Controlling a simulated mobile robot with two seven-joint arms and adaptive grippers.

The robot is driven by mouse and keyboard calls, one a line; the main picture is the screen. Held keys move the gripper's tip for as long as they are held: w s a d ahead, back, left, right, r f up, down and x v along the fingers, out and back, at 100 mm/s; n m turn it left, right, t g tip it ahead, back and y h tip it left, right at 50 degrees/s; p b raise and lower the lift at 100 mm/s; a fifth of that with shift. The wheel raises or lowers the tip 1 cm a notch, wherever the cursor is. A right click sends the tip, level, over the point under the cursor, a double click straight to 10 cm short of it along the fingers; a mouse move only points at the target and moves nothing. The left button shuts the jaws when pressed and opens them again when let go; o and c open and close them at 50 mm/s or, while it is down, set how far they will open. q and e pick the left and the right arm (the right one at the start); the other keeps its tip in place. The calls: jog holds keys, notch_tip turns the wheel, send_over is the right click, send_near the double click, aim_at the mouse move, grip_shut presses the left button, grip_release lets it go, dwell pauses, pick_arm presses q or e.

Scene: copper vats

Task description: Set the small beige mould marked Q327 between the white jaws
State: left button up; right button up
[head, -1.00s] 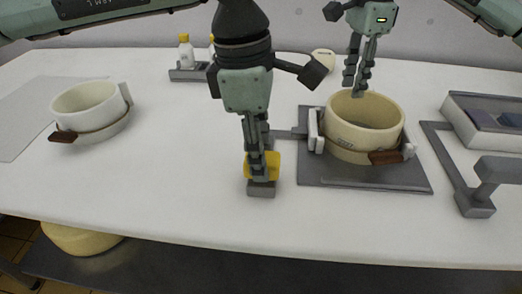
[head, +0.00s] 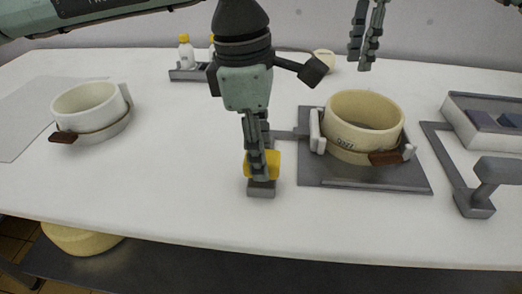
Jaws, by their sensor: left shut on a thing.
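The beige mould (head: 362,122) with dark lettering that seems to read Q327 stands upright on a dark grey plate (head: 330,180) at the right of the head view. The white jaws (head: 315,131) stand on its left and right sides, and it sits between them. A band with a brown tab (head: 386,157) runs round its lower part. My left gripper (head: 262,170) is shut on the yellow handle (head: 273,165) on a small grey block, left of the plate. My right gripper (head: 364,62) is above and behind the mould, apart from it, its fingers slightly parted and empty.
A paler mould (head: 90,107) with a brown tab stands at the left. Small bottles (head: 186,51) stand in a grey rack at the back. A grey bracket (head: 474,200) and a tray (head: 490,120) are at the right.

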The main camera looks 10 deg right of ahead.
pick_arm(q)
jog(key=shift+s+r, duration=0.1)
jog(key=shift+r, duration=0.6)
jog(key=o, duration=1.1)
jog(key=shift+c, duration=0.2)
jog(key=shift+o, duration=0.9)
jog(key=shift+r, duration=0.1)
